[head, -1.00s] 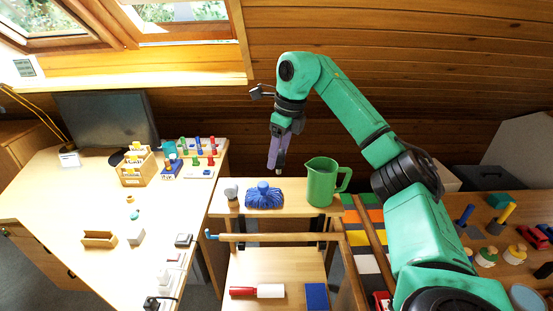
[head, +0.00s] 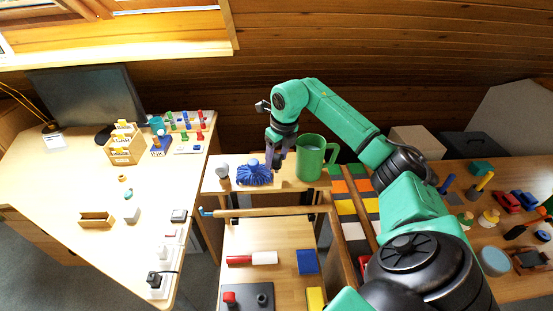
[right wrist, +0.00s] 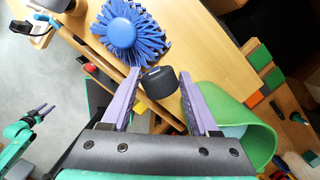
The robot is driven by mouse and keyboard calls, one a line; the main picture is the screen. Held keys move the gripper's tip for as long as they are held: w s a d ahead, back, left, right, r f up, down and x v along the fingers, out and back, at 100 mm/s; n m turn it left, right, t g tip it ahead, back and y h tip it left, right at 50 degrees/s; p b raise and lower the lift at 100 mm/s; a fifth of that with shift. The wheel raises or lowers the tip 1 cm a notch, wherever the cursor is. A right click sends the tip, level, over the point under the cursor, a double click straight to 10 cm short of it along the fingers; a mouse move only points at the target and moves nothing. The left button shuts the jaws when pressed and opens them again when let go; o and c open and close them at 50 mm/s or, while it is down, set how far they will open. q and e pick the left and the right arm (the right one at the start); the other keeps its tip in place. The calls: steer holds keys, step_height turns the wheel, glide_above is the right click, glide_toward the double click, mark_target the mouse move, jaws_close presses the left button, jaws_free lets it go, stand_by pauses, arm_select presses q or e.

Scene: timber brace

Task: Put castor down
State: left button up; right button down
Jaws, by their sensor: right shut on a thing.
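My right gripper (head: 278,170) is over the small wooden shelf (head: 292,185), between a blue bristled brush head (head: 254,173) and a green jug (head: 311,158). In the right wrist view its purple fingers (right wrist: 159,86) are shut on a dark round thing, seemingly the castor (right wrist: 161,84). Most of the castor is hidden in the head view, and I cannot tell whether it touches the shelf. The brush head (right wrist: 130,30) and jug (right wrist: 232,125) lie on either side of it. My left gripper (right wrist: 42,109) shows small at the wrist view's left edge, its fingers apart.
A small grey-and-white thing (head: 222,172) stands at the shelf's left end. A wooden rail (head: 265,211) runs along the shelf's front. A lower board holds a red-and-white roller (head: 252,258) and a blue block (head: 307,262). The jug stands close on the right.

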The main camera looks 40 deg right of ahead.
steer(key=shift+f, duration=1.2)
steer(key=shift+c, duration=0.7)
jaws_free()
steer(key=shift+r, duration=0.65)
step_height(320, 180, up, 11)
steer(key=s+b, duration=0.2)
steer(key=shift+s, duration=0.2)
